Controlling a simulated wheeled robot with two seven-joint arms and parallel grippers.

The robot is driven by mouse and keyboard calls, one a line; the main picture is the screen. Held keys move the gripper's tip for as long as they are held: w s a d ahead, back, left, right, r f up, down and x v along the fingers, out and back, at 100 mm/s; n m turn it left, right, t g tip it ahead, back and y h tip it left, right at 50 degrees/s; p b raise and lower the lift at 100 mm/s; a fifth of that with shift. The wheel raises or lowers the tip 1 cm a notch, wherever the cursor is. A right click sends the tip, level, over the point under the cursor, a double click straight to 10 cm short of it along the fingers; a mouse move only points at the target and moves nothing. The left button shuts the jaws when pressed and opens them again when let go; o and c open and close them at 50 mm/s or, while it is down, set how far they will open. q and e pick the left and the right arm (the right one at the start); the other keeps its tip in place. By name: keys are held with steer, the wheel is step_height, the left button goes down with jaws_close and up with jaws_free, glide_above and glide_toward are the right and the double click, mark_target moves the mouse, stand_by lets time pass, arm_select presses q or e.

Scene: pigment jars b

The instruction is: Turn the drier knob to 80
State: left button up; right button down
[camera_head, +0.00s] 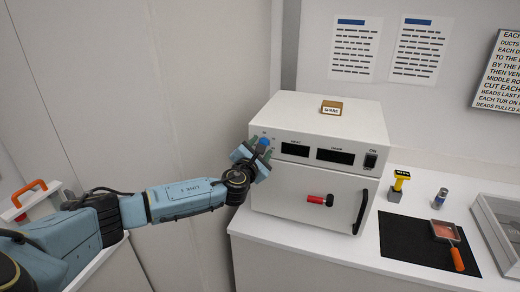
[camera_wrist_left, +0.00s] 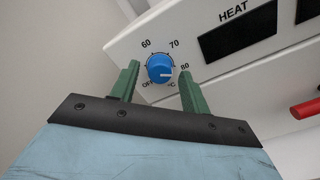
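The drier (camera_head: 320,150) is a white box on the counter with a blue knob (camera_head: 264,141) at its upper left front. In the left wrist view the knob (camera_wrist_left: 159,67) sits in a dial marked OFF, 60, 70 and 80. Its white pointer line points right, near the 80 mark. My left gripper (camera_head: 258,150) is at the knob. Its two green fingers stand on either side of the knob, apart, with a visible gap on the left side; I cannot tell whether the right finger touches it. My right gripper is not in view.
The drier has dark HEAT and second displays (camera_head: 335,156), an ON/OFF switch (camera_head: 370,160), a red-tipped knob (camera_head: 320,200) and a dark door handle (camera_head: 361,211).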

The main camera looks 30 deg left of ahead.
arm_select(q)
steer(key=shift+s, duration=0.1)
steer(key=b+v, duration=0.1)
steer(key=v, duration=1.2)
steer(key=shift+b, duration=0.35)
steer(key=shift+s, duration=0.1)
step_height(320, 180, down, 22)
steer(key=a+n+g+b, duration=0.2)
steer(key=n+g+b, duration=0.25)
steer(key=n, duration=0.45)
steer(key=s+f+n+g+h+b, duration=0.15)
steer(key=s+f+n, duration=0.3)
steer(key=f, duration=0.75)
steer(key=s+f+n+g+y+b, duration=0.1)
steer(key=s+f+n+g+b, duration=0.4)
steer(key=f, duration=0.6)
steer(key=s+d+f+n+g+h+b, duration=0.2)
steer(key=s+d+f+n, duration=0.2)
steer(key=s+f+n, duration=0.65)
steer(key=s+d+f+n+g+h+b, duration=0.15)
steer(key=s+d+f+n, duration=0.3)
steer(key=s+f, duration=1.05)
steer(key=s+d+f+n+g+b, duration=0.1)
steer(key=s+d+f+n, duration=0.1)
steer(key=s, duration=0.4)
steer(key=s+d+f+n+g, duration=0.1)
steer(key=s+d+f+n, duration=0.1)
steer(key=s+n, duration=0.2)
steer(key=shift+s+d+b, duration=0.35)
steer(key=shift+s, duration=0.9)
